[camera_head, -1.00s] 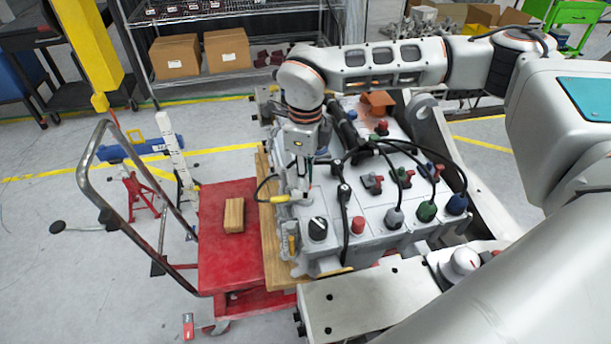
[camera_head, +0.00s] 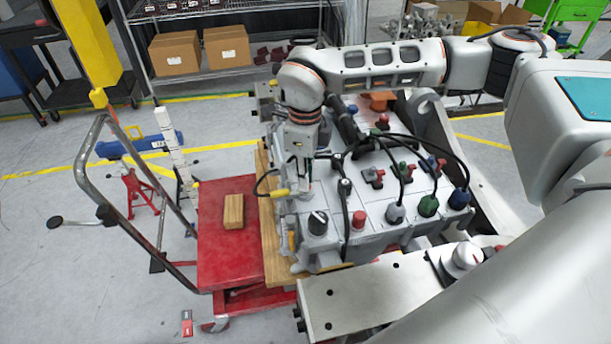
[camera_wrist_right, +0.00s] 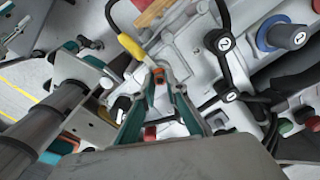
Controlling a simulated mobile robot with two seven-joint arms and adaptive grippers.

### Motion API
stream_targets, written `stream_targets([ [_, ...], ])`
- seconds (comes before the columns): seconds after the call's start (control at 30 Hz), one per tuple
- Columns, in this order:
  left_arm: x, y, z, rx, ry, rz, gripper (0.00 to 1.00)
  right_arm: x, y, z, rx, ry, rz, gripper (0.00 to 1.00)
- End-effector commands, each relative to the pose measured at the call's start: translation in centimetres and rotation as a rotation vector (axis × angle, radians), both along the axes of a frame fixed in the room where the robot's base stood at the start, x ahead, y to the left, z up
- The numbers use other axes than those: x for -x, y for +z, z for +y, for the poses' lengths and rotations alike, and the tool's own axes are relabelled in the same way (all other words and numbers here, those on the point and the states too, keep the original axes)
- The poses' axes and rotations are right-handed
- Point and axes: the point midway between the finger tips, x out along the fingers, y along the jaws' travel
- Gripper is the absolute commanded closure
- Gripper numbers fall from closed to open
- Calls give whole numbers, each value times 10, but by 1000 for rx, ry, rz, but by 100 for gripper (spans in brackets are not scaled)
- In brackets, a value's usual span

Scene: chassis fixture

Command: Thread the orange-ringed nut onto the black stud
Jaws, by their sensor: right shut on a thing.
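My right gripper (camera_head: 303,188) points down over the left part of the grey chassis fixture (camera_head: 375,222). In the right wrist view, its two fingers (camera_wrist_right: 158,74) come together on a small orange part, the orange-ringed nut (camera_wrist_right: 159,76). Only a bit of the nut shows between the fingertips. In the head view the nut is hidden by the gripper. I cannot pick out the black stud for certain, and I cannot tell whether the nut touches it. My left gripper is not in view.
Black cables (camera_head: 400,150) and colored plugs (camera_head: 459,200) crowd the fixture's right side. A wooden block (camera_head: 233,212) lies on the red cart (camera_head: 222,262).

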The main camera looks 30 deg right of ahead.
Motion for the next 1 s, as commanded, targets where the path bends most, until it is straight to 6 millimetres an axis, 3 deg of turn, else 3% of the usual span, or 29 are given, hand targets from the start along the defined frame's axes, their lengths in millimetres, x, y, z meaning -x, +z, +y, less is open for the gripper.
stream_targets([
  [0.43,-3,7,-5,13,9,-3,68,1,-2,0,1,68,3,100],
  [0.57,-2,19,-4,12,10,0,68,1,-1,0,1,246,4,100],
  [1.0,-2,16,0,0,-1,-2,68,2,-6,0,-1,822,6,100],
])
